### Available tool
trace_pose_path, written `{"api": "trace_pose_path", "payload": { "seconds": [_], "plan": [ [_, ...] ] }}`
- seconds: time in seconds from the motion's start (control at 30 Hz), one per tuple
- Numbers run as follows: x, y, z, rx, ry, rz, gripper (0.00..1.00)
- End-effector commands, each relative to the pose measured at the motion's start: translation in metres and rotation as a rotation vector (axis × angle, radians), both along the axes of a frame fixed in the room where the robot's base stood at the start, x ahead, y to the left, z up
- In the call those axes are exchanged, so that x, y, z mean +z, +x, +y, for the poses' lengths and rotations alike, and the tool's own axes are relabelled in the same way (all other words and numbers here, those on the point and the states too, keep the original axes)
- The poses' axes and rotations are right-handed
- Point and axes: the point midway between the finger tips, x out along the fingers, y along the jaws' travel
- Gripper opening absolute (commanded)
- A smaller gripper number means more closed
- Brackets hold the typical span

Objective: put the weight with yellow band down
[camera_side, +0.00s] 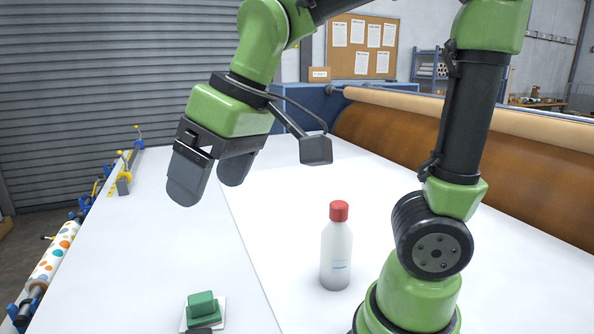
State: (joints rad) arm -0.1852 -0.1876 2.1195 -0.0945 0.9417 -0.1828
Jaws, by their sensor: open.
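My gripper (211,180) is above the left part of the white table (150,225), tilted, with its two dark fingers apart and nothing visible between them. I cannot make out a weight with a yellow band in this view. A small green block (202,304) sits on a white pad (217,321) at the bottom edge of the picture, below my gripper and well apart from it. A dark piece in front of it is cut off by the picture's edge.
A white bottle with a red cap (337,250) stands upright near my arm's base. Grey and yellow clamp-like parts (123,180) line the table's left edge, beside a dotted roll (50,255). A large brown roll (400,140) lies at the right. The table's left middle is clear.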

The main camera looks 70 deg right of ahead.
Motion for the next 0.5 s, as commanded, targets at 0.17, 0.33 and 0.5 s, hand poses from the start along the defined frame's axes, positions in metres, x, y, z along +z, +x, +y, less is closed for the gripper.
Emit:
{"api": "trace_pose_path", "payload": {
  "seconds": [0.17,0.33,0.5],
  "plan": [
    [0.011,-0.053,-0.025,-0.210,0.101,-0.102,0.81],
    [0.006,-0.081,-0.033,-0.326,0.161,-0.161,0.81],
    [0.003,-0.089,-0.035,-0.363,0.180,-0.176,0.81]
  ]
}}
